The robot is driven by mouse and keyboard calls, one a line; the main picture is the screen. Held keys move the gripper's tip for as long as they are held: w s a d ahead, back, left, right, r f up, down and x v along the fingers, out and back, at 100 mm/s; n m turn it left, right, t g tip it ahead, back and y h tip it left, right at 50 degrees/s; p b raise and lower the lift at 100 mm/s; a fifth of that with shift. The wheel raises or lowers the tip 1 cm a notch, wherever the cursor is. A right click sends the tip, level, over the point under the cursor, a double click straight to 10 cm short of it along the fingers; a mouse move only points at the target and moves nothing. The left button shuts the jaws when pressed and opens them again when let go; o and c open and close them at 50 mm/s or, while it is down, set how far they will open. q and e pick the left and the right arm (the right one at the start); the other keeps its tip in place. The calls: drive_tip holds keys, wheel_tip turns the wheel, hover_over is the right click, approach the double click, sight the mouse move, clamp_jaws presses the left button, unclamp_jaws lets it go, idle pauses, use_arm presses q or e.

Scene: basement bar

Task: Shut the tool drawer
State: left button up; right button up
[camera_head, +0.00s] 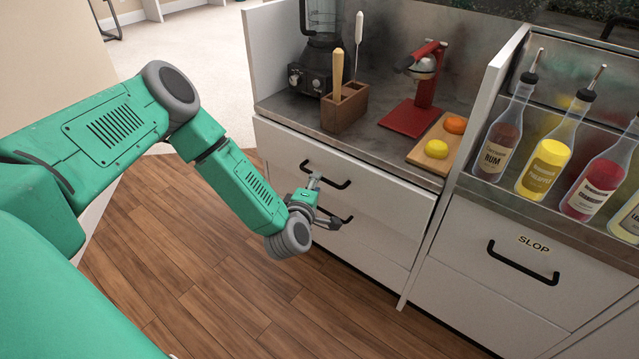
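The white upper drawer (385,193) under the counter's left section has a black bar handle (340,185). Its front seems to stand slightly proud of the cabinet, with a dark gap along its top right. No label shows on it, so I cannot read which drawer is the tool drawer. A lower drawer (375,262) with a similar black handle sits beneath it. My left gripper (324,201) is in front of the upper drawer, by the two handles, with its fingers apart and nothing between them. I cannot tell whether it touches the front. My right gripper is out of view.
The counter (385,137) holds a blender (318,55), a wooden tool holder (345,107), a red citrus press (415,95) and a board (422,158) with fruit. Bottles (550,155) stand at right above a SLOP drawer (500,235). The wooden floor (190,270) is clear.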

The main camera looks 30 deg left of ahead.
use_arm(q)
drive_tip(key=x, duration=0.3)
drive_tip(key=shift+w+b, duration=0.1)
drive_tip(key=shift+b, duration=0.3)
drive_tip(key=shift+w+d, duration=0.15)
drive_tip(key=shift+d, duration=0.05)
